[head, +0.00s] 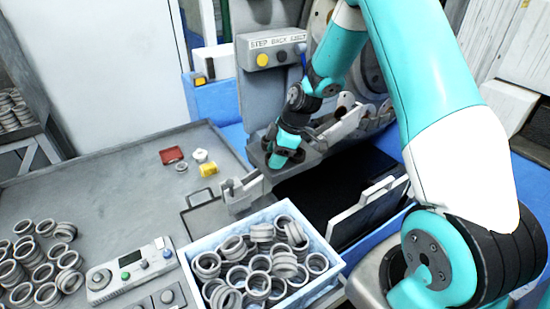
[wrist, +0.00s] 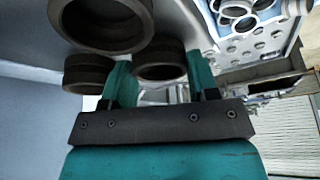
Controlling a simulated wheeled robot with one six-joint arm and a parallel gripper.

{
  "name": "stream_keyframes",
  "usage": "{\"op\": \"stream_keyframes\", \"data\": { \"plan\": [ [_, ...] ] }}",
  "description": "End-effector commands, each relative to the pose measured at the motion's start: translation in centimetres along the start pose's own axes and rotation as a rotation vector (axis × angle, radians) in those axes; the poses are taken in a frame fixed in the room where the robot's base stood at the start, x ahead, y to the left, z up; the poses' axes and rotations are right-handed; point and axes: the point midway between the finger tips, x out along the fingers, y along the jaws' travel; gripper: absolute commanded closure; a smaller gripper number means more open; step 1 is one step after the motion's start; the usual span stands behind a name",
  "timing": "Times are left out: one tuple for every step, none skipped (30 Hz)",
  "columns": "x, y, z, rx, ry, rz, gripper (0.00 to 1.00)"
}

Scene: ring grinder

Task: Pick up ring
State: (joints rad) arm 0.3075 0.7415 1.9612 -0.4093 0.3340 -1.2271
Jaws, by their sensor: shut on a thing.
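My gripper (head: 281,158) is in front of the grinding machine, above and beyond the ring box. In the head view the held ring cannot be told apart from the dark gripper end. Many loose grey rings (head: 257,284) lie in a white-and-blue box (head: 184,262). Rings also show in the wrist view (wrist: 240,12).
More rings (head: 48,294) are piled on the grey table (head: 110,205) at left. A control panel (head: 130,270) stands beside the box. A red tray (head: 171,155) and yellow block (head: 209,169) lie farther back. The machine's button box (head: 275,50) is above my gripper.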

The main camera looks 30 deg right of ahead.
Motion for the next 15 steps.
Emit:
{"op": "stream_keyframes", "data": {
  "plan": [
    [-0.1,0.0,0.0,0.000,0.000,0.001,0.72],
    [-0.1,0.0,-0.1,0.000,0.000,0.001,0.72],
    [-0.2,0.0,-0.1,0.000,0.001,0.001,0.72],
    [-0.3,0.1,-0.1,0.000,0.001,0.002,0.72],
    [-0.4,0.1,-0.2,0.000,0.001,0.002,0.72],
    [-0.7,0.1,-0.3,0.000,0.001,0.002,0.72],
    [-0.9,0.1,-0.4,-0.001,0.001,0.002,0.72],
    [-1.2,0.1,-0.5,-0.001,0.001,0.003,0.72],
    [-1.7,0.1,-0.7,-0.002,0.001,0.004,0.72],
    [-2.1,0.1,-0.9,-0.002,0.001,0.004,0.72],
    [-2.5,0.1,-1.1,-0.002,0.001,0.005,0.72],
    [-3.2,0.1,-1.3,-0.002,0.001,0.006,0.72],
    [-3.8,0.1,-1.6,-0.002,0.001,0.007,0.72],
    [-4.4,0.1,-1.8,-0.003,0.002,0.007,0.72],
    [-5.2,0.1,-2.2,-0.003,0.002,0.007,0.72]
  ]
}}
